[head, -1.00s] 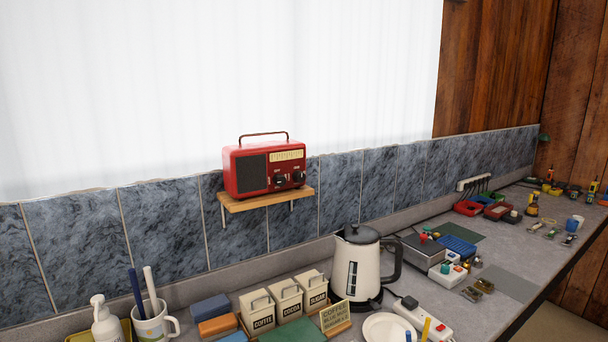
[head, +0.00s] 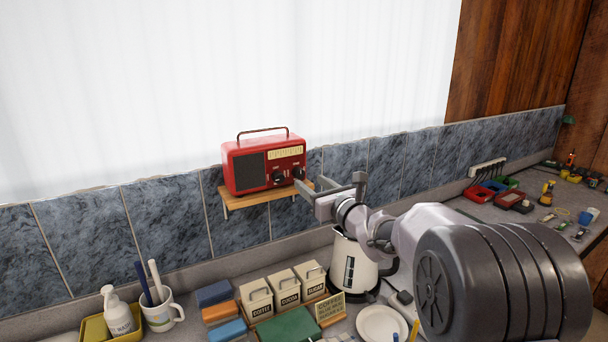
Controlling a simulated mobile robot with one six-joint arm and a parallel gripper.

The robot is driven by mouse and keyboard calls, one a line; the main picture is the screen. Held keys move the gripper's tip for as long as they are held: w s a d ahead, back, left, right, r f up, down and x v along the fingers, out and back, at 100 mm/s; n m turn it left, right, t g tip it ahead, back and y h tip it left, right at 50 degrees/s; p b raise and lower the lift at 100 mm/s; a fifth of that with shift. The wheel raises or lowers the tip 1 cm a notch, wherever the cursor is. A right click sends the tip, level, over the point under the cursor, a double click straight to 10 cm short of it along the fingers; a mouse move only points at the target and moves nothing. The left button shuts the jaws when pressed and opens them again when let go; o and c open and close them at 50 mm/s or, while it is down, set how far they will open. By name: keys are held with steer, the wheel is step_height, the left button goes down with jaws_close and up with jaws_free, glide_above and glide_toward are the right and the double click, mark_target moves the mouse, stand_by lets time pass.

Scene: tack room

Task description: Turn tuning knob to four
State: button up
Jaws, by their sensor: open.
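The red radio (head: 263,161) stands upright on a small wooden shelf (head: 262,196) fixed to the tiled wall. Its front has a dark speaker grille at left, a pale dial at upper right and two dark knobs below the dial. The left knob (head: 278,178) and the right knob (head: 298,173) are both visible; which is the tuning knob and where it points are too small to tell. My gripper (head: 328,186) is open and empty, just right of the radio and the shelf's right end, with its fingers towards the radio. I see no contact with a knob.
A cream kettle (head: 352,262) stands on the counter below my arm. Coffee, cocoa and sugar canisters (head: 290,289), a small sign (head: 330,309) and a white plate (head: 382,324) are nearby. The wall above the radio is clear.

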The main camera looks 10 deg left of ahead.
mark_target(301, 175)
steer(key=x, duration=0.5)
steer(key=shift+w+a+p, duration=0.1)
steer(key=shift+w+p, duration=0.05)
steer(key=shift+p, duration=0.15)
jaws_close()
